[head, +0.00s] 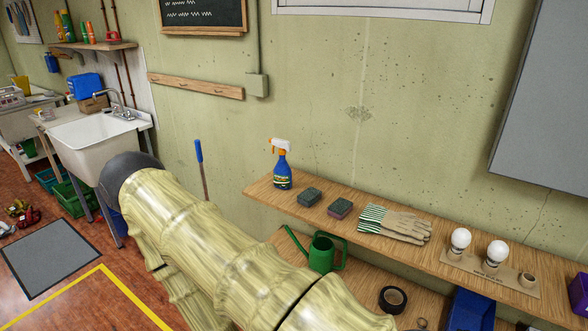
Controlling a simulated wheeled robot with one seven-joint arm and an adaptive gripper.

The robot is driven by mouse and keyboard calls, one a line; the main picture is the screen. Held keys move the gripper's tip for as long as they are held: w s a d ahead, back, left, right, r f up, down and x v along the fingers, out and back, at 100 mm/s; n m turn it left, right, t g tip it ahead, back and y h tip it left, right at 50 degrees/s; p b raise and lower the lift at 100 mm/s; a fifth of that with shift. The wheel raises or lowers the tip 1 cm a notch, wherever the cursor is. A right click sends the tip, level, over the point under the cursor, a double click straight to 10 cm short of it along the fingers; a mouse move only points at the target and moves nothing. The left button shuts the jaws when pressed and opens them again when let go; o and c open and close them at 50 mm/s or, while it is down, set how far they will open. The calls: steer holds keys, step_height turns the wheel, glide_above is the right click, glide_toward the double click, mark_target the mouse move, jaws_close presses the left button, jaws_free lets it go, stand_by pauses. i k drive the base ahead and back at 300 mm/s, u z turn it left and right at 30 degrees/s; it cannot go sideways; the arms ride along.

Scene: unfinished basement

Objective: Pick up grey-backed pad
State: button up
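Two small scrub pads lie side by side on the upper wooden shelf (400,254) along the wall. The left pad (309,197) has a dark grey top and a bluish-grey side. The right pad (340,208) has a dark grey-green top and a purplish side. I cannot tell for sure which one is the grey-backed pad. Both lie flat, with a small gap between them. My arm crosses the lower left and middle of the head view, in front of the shelf; my gripper is not in view.
A blue spray bottle (282,167) stands left of the pads; striped gloves (397,224) lie to their right. Beyond are light bulbs (460,242) on a board. A green watering can (322,252) and black tape roll (392,299) sit on a lower shelf.

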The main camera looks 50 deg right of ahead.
mark_target(309, 197)
steer(key=z, duration=0.55)
steer(key=i, duration=0.9)
steer(key=z, duration=0.9)
